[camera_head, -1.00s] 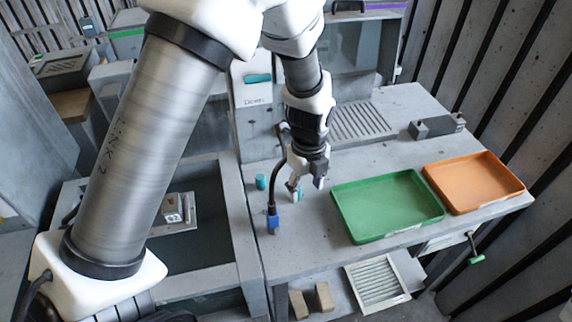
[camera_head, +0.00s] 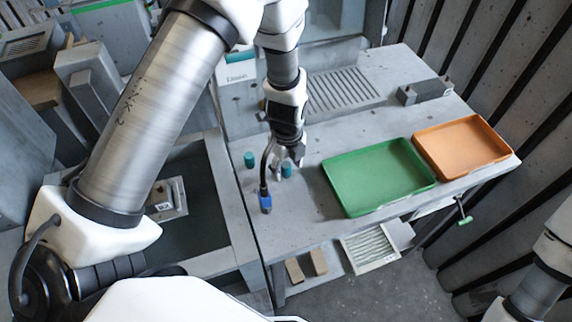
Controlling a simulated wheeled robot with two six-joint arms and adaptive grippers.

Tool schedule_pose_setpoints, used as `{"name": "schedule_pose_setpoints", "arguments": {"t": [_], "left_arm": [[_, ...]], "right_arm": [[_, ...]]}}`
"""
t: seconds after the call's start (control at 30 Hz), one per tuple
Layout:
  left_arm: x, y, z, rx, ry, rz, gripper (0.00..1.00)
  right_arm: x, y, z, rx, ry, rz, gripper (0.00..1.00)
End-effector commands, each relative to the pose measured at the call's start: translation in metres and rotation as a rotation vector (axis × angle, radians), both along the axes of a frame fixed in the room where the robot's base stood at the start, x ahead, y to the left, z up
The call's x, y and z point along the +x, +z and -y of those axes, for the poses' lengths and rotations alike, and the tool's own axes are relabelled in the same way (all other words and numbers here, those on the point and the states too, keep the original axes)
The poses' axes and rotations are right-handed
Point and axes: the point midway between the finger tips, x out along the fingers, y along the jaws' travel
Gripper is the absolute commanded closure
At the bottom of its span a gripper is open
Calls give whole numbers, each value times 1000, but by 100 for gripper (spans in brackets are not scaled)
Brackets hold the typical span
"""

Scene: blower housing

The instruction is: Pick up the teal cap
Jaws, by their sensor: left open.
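One small teal cap (camera_head: 286,170) stands on the grey workbench (camera_head: 300,220), left of the green tray. A second teal cap (camera_head: 249,159) stands a little to its left, clear of the fingers. My left gripper (camera_head: 284,166) points down at the first cap with its fingers open. The fingers partly cover that cap, and I cannot tell whether they touch it. My right gripper is out of view; a piece of what looks like my right arm shows at the lower right edge.
A green tray (camera_head: 420,182) and an orange tray (camera_head: 504,158) lie to the right. A grey block fixture (camera_head: 425,91) is at the back. The bench front is clear.

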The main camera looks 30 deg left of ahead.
Motion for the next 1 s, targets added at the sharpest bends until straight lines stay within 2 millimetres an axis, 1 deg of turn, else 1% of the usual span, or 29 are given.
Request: {"name": "schedule_pose_setpoints", "arguments": {"t": [0.03,0.07,0.1,0.13,0.17,0.5,0.53,0.57,0.63,0.77,1.0], "left_arm": [[0,0,0,0,0,0,52],[0,0,0,0,0,0,62],[0,0,0,0,0,0,76],[0,0,0,0,0,0,87],[0,0,0,0,0,-1,94],[0,0,0,0,0,-1,94],[0,1,0,0,0,-1,92],[0,2,0,0,0,-1,98],[0,7,0,0,0,-1,98],[1,25,0,1,-1,4,98],[1,76,0,1,0,5,98]], "right_arm": [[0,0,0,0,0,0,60],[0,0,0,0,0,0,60],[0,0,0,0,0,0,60],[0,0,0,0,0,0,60],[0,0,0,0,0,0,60],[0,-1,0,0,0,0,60],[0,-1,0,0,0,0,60],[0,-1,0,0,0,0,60],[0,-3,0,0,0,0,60],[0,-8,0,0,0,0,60],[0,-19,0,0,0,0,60]]}}
